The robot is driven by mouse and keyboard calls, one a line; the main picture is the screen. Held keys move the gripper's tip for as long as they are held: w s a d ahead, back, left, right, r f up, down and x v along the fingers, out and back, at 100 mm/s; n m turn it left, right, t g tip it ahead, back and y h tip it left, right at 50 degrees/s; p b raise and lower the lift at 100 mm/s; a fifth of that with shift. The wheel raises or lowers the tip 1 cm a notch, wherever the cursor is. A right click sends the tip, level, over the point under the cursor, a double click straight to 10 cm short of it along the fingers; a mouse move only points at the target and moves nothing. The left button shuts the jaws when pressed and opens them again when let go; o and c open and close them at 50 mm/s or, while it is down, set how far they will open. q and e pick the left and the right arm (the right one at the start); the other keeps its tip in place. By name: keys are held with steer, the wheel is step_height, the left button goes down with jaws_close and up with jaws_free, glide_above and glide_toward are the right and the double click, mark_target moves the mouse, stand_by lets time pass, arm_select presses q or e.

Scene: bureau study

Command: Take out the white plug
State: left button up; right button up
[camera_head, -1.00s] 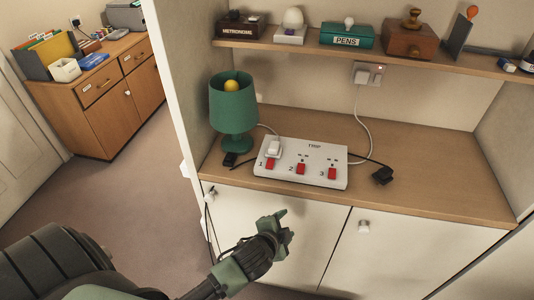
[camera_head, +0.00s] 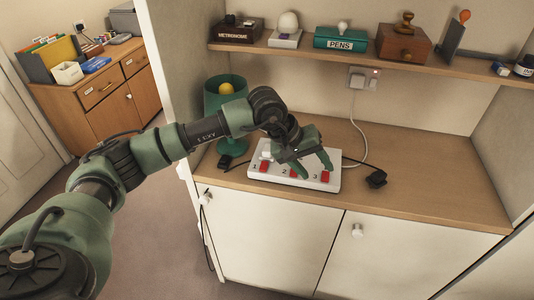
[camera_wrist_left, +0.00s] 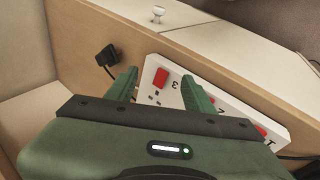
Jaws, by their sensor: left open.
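The white plug (camera_head: 266,155) sits in the socket above number 1, at the left end of the white power strip (camera_head: 318,184). My left gripper (camera_head: 312,168) is open above the right part of the strip, to the right of the plug. In the left wrist view its two open fingers (camera_wrist_left: 161,88) are on either side of socket 3 of the strip (camera_wrist_left: 222,108), with nothing between them. The white plug does not show in that view. My right gripper is not in view.
A green lamp (camera_head: 225,95) stands left of the strip. Black plugs lie loose on the desk left (camera_head: 225,161) and right (camera_head: 376,179) of it. A shelf (camera_head: 300,51) with several objects hangs above. The desk's right side is clear.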

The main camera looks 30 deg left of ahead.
mark_target(268, 148)
arm_select(q)
steer(key=w+a+r+m+y, duration=0.25)
steer(key=a+y, duration=0.35)
steer(key=a, duration=1)
steer(key=shift+n, duration=0.35)
steer(key=p+x, duration=0.3)
steer(key=x, duration=0.3)
steer(key=shift+w+d+f, duration=0.1)
steer(key=shift+w+f, duration=0.1)
steer(key=shift+w, duration=0.05)
steer(key=shift+w+f, duration=0.15)
steer(key=shift+f, duration=0.1)
jaws_close()
